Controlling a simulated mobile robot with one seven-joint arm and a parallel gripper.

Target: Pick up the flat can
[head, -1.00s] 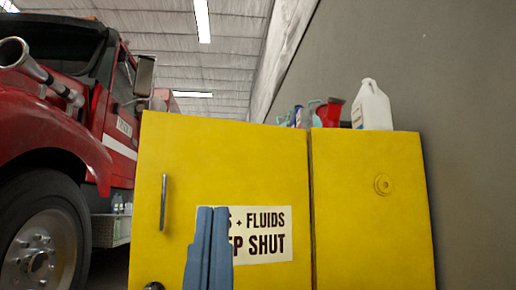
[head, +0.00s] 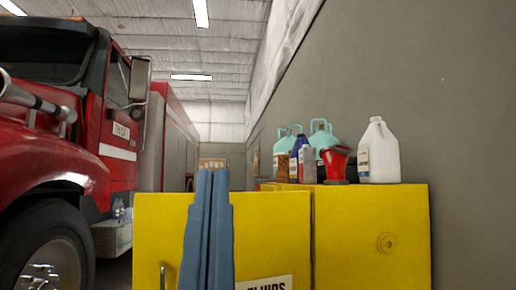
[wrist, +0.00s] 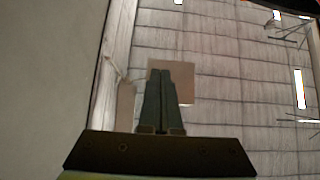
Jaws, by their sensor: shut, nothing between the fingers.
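A small grey upright can (head: 307,164) with flat sides stands on top of the yellow cabinet in the head view, between a blue bottle and a red funnel-like thing; it looks like the flat can, but it is too small to be sure. My gripper (head: 213,172) points upward in front of the cabinet, left of the can and apart from it. Its blue-grey fingers are together with nothing between them. The wrist view shows the closed fingers (wrist: 160,76) against the ceiling, with no can in sight.
Around the can stand the blue bottle (head: 297,155), two teal jugs (head: 323,137), the red thing (head: 335,161) and a white jug (head: 380,153). The yellow cabinet (head: 365,235) stands against a grey wall (head: 460,130). A red truck (head: 45,150) is at left.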

